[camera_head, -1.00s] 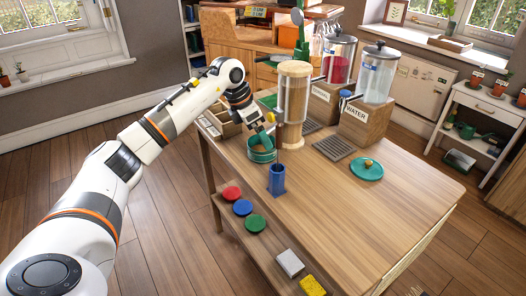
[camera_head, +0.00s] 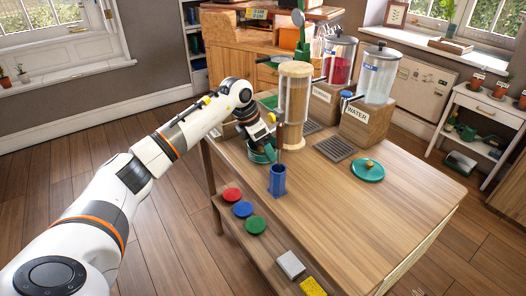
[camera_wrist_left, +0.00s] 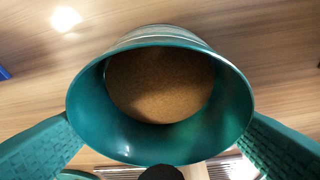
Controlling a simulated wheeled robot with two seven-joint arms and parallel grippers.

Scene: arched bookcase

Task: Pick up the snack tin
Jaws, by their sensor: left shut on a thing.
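The snack tin (camera_head: 260,156) is a round, open, green tin near the left edge of the wooden table, partly hidden by my left gripper (camera_head: 269,145). In the left wrist view the tin (camera_wrist_left: 160,142) fills the middle, its mouth facing the camera, with a brown surface inside. The green fingers of my left gripper press on the tin from both sides. I cannot tell whether its base touches the table. A teal lid (camera_head: 367,171) with a wooden knob lies apart to the right. My right gripper is not in view.
A blue holder (camera_head: 277,180) stands just in front of the tin. A tall wooden dispenser (camera_head: 292,110) stands close behind it. The water dispenser (camera_head: 367,122) is at the back. The table's front right (camera_head: 380,220) is clear.

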